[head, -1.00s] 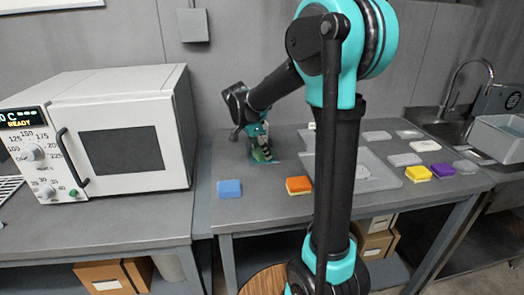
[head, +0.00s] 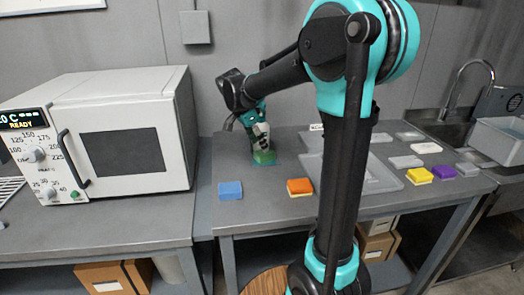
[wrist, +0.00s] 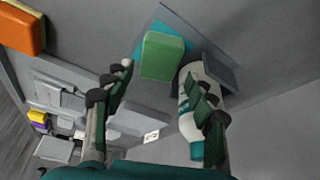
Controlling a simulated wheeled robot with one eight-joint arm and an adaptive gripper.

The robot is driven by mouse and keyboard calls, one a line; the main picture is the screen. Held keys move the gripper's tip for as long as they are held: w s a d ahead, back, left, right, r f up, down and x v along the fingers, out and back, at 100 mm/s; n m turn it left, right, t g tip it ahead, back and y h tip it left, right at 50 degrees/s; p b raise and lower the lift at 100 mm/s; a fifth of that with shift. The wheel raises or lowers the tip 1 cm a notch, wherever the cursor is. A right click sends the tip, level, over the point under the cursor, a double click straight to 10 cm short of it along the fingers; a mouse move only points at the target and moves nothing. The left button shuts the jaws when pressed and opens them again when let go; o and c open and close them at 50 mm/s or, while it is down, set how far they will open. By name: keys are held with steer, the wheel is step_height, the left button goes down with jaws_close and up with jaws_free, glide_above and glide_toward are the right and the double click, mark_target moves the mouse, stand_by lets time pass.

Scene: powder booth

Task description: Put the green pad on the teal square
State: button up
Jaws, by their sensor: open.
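The green pad (wrist: 162,56) lies over the teal square (wrist: 148,34) in the wrist view, with teal showing around parts of its edge. No gap under it can be made out. In the head view the pad (head: 264,157) is below my gripper (head: 262,142), and the arm's end hides most of the square. In the wrist view my gripper (wrist: 160,82) is open and empty, its two dark fingers spread wide, with the pad beyond and between the fingertips.
A white bottle-like thing (wrist: 188,105) shows beside the right finger. A blue pad (head: 230,190) and an orange pad (head: 300,187) lie along the front edge. A grey tray (head: 385,180), a yellow pad (head: 419,175) and a purple pad (head: 444,172) are right. A white oven (head: 120,135) stands left.

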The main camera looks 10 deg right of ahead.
steer(key=v, duration=0.6)
steer(key=shift+r, duration=0.3)
